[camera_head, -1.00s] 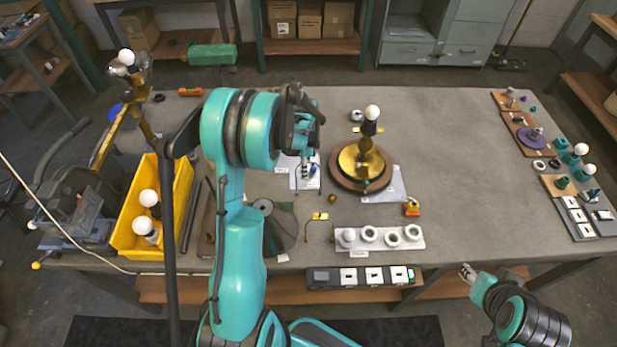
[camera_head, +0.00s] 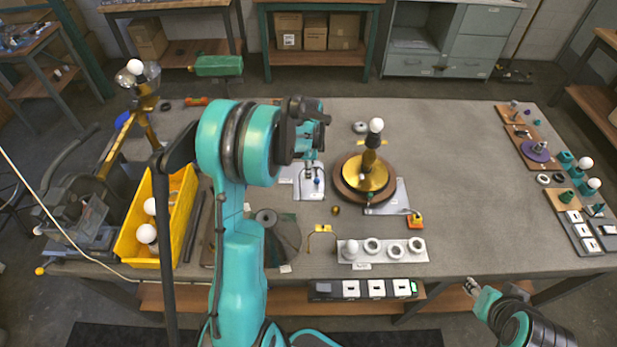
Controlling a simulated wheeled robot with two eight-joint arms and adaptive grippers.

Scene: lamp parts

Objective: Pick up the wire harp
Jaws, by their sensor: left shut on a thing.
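My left gripper (camera_head: 309,167) points down over the table, left of the brass lamp base (camera_head: 364,174). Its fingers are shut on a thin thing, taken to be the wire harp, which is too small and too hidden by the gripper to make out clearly. Just below the fingers is a small grey plate (camera_head: 311,194) with a white label and a blue-topped part. The lamp base stands upright on a round wooden disc, with a white bulb (camera_head: 376,125) on top. My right gripper (camera_head: 472,287) is off the table's front edge, apart from everything; its jaw state is unclear.
A yellow bin (camera_head: 184,222) with bulbs stands left. Small parts on boards line the right edge. The table's right middle is clear.

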